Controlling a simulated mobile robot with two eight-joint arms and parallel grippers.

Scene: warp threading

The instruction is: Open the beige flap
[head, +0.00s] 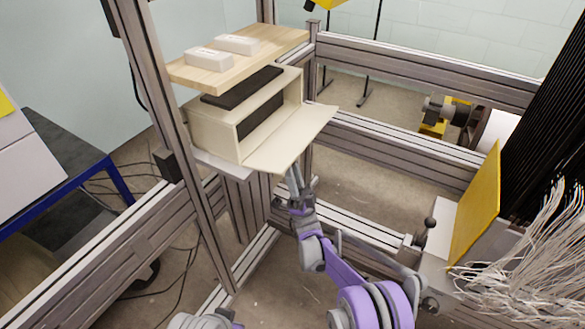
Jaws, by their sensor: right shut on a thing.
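The beige flap (292,141) is swung down from the front of a beige box (211,137) and sticks out toward the right, roughly level. The dark inside of the box shows behind it. My right gripper (292,175) is at the flap's near edge, from below, and is shut on the flap. The exact contact of the fingers is partly hidden under the edge. My left gripper is not in view; only a small grey and purple part shows at the bottom edge.
A wooden shelf (246,57) with two white blocks sits above the box. Metal frame beams surround it. A yellow panel (474,206) and a bundle of white threads (540,262) stand at the right. A blue-framed table (60,150) is at the left.

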